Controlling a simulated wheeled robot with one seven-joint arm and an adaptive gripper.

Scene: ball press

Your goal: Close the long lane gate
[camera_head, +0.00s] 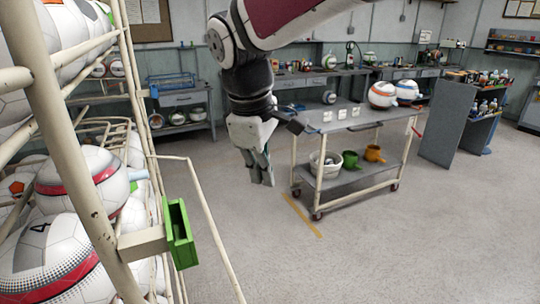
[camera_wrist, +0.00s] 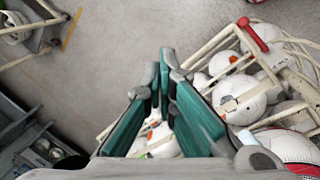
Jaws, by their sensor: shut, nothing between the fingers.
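A thin cream bar frame (camera_head: 208,209) juts out from the ball rack at the left of the head view, beyond the green bracket; it looks like the long lane gate, swung out from the rack, but I cannot be sure. The green open-topped bracket (camera_head: 180,234) sits on a short cream arm on the rack's post. A pale blue peg (camera_head: 138,174) sticks out beside the balls. My gripper (camera_head: 263,179) hangs pointing down in open air, right of the bar and apart from it. Its teal fingers (camera_wrist: 165,100) are shut and empty in the wrist view.
The cream rack (camera_head: 62,140) holds several white balls. A wheeled cart (camera_head: 350,125) with balls on top and pots below stands behind my gripper at right. A grey panel (camera_head: 447,125) stands beyond it. In the wrist view, a red handle (camera_wrist: 253,35) tops the rack. The front floor is clear.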

